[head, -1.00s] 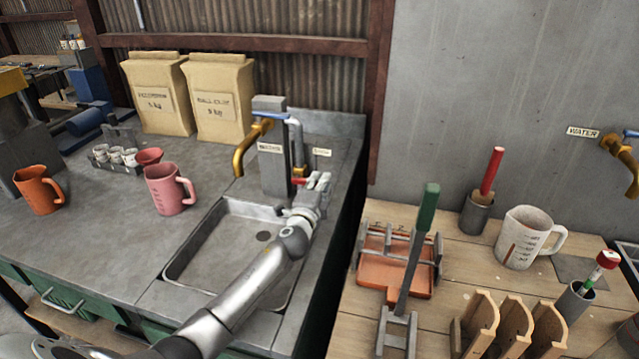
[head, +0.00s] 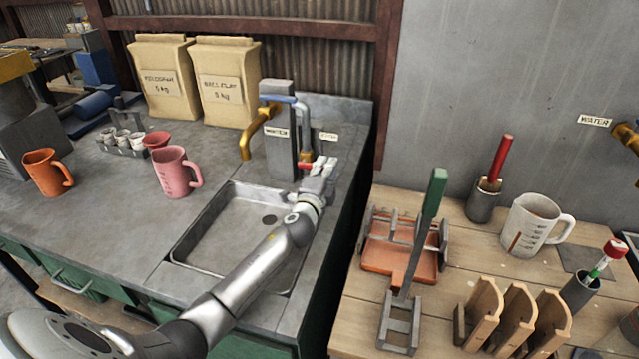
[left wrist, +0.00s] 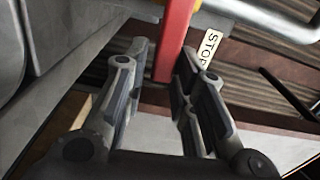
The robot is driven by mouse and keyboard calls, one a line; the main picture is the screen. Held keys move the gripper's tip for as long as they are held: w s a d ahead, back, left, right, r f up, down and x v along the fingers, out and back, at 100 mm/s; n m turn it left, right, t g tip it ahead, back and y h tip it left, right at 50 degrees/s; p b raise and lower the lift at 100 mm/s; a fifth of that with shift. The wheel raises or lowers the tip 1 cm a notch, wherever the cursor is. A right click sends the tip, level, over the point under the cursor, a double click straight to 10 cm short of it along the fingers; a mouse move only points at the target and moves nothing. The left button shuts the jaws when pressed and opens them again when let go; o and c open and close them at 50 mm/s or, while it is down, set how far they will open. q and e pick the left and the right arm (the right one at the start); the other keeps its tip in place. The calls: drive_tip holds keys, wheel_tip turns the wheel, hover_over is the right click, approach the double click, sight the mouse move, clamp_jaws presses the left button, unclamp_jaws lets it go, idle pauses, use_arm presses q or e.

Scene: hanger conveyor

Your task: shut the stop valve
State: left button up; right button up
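The stop valve's red lever (head: 305,166) sticks out low on the right side of the grey tap post (head: 279,140) behind the sink. In the left wrist view the red lever (left wrist: 174,42) reaches down between my left fingertips. My left gripper (head: 319,167) is at the lever, just right of the post. In the left wrist view the left gripper (left wrist: 165,75) has its fingers apart, one on each side of the lever; firm contact does not show. A STOP label (left wrist: 209,47) is behind. My right gripper is out of view.
The sink basin (head: 205,255) lies under my left arm. A brass spout (head: 247,143) and blue handle (head: 278,99) are on the post. A pink jug (head: 175,173) stands left of the sink. A wooden bench (head: 455,235) with tools is at right.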

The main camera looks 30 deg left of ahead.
use_arm(q)
drive_tip(key=v, duration=1.1)
drive_tip(key=shift+s, duration=0.2)
drive_tip(key=shift+d, duration=0.15)
